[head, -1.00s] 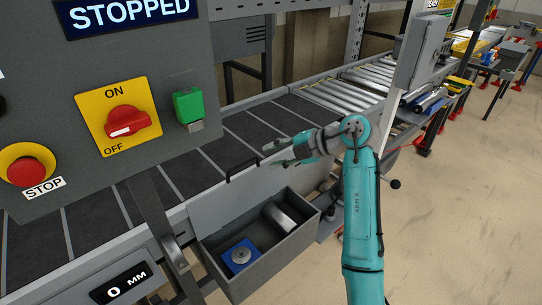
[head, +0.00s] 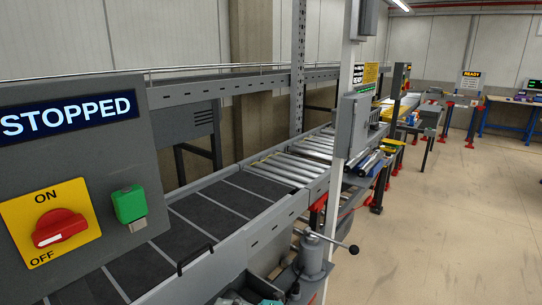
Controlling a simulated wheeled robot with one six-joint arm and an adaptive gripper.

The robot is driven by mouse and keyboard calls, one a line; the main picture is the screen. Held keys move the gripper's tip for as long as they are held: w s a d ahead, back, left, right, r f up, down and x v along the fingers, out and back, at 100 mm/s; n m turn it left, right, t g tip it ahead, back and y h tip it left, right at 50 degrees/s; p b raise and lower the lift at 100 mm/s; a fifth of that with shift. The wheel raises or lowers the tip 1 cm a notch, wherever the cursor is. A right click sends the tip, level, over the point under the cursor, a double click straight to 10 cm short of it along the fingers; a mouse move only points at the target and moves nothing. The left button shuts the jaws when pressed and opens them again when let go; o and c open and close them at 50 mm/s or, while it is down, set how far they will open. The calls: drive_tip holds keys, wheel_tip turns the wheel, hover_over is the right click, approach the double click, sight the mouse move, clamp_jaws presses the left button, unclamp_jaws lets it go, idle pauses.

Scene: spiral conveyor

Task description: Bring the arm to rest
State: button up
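Only a small part of my arm shows, a teal and grey piece at the bottom edge of the head view. My gripper is cut off or too small there to make out, and I cannot tell whether it is open or shut. No held object is visible. The visible piece lies low, in front of the conveyor's side wall (head: 228,262), left of a grey post with a lever (head: 313,257).
The control panel (head: 70,165) at left reads STOPPED, with a red ON/OFF switch (head: 60,228) and a green button (head: 129,204). The dark belt (head: 205,212) leads to rollers (head: 300,165). A white column (head: 343,120) stands near. Open floor (head: 455,220) lies right.

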drive_tip(key=s+d+f+m+t+h, duration=0.3)
drive_tip(key=s+d+m+h, duration=0.3)
drive_tip(key=s+d+m, duration=0.3)
drive_tip(key=s+d+f+m+t+h, duration=0.3)
drive_tip(key=s+d+m, duration=0.7)
drive_tip(key=s, duration=0.8)
drive_tip(key=s+d+f+m+t+h, duration=0.3)
drive_tip(key=s+d+m+t+h, duration=0.3)
drive_tip(key=s+m, duration=0.5)
drive_tip(key=shift+s+d+m+h, duration=0.3)
drive_tip(key=shift+s+d+h, duration=1.1)
drive_tip(key=shift+s+d, duration=0.3)
